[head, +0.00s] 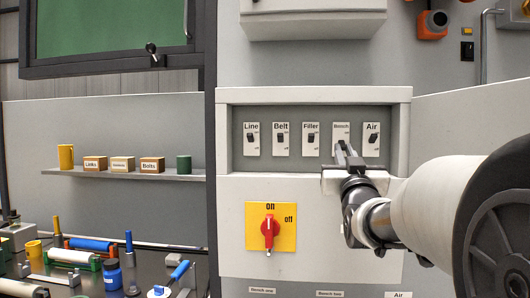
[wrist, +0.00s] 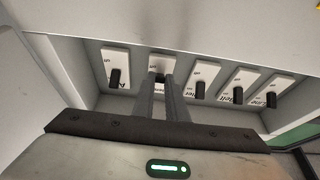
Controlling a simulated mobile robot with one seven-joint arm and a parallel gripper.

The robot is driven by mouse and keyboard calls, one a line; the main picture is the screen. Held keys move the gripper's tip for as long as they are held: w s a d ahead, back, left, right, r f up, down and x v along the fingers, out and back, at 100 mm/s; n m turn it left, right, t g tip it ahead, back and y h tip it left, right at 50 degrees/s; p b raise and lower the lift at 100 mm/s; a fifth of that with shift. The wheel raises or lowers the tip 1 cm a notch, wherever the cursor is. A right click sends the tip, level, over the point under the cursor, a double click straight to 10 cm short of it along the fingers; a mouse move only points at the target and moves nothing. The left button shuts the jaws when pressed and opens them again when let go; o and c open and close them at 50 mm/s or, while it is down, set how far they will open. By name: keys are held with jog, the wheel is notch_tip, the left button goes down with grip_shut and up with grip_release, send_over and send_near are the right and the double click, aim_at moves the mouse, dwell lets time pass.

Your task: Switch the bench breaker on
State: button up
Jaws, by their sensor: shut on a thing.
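The bench breaker (head: 341,127) is a white plate labelled "Bench" in the recessed grey panel, between the Filler and Air plates. Its dark lever is hidden behind my gripper in the head view. My gripper (head: 344,152) reaches the plate from the front right, its fingers at the lower part of the plate. In the wrist view, which is upside down, my gripper (wrist: 166,84) has its two fingers close together at the bench breaker (wrist: 161,64), shut on its small dark lever, mostly hidden between them. I cannot tell the lever's position.
The Air breaker (head: 372,138) is close on the right and the Filler breaker (head: 311,138) on the left. The Belt (head: 281,138) and Line (head: 251,138) breakers are farther left. The recess edges frame the row. A red rotary switch (head: 270,229) on yellow sits below.

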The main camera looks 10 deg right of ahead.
grip_shut()
jog(key=shift+r, duration=0.1)
